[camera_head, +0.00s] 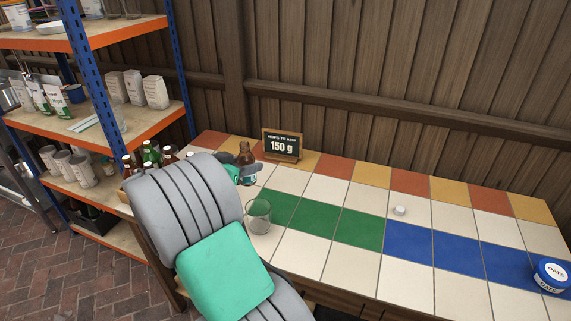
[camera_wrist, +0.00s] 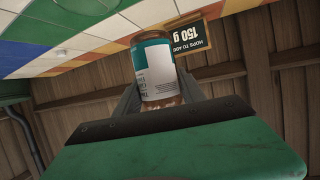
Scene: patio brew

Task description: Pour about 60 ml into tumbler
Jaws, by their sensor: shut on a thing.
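A clear tumbler (camera_head: 258,217) stands upright on the tiled counter, at its left part. It looks empty. My gripper (camera_head: 243,172) is just behind and to the left of the tumbler, partly hidden by my own arm. It is shut on a brown bottle (camera_head: 246,156). In the wrist view the bottle (camera_wrist: 157,75) sits between the two fingers (camera_wrist: 160,92), with a teal and white label facing the camera. The bottle appears roughly upright in the head view. Whether its base touches the counter is hard to tell.
A black sign (camera_head: 282,146) reading 150 g stands at the back, close to the bottle. A small white object (camera_head: 399,211) and a blue oats tub (camera_head: 551,274) are further right.

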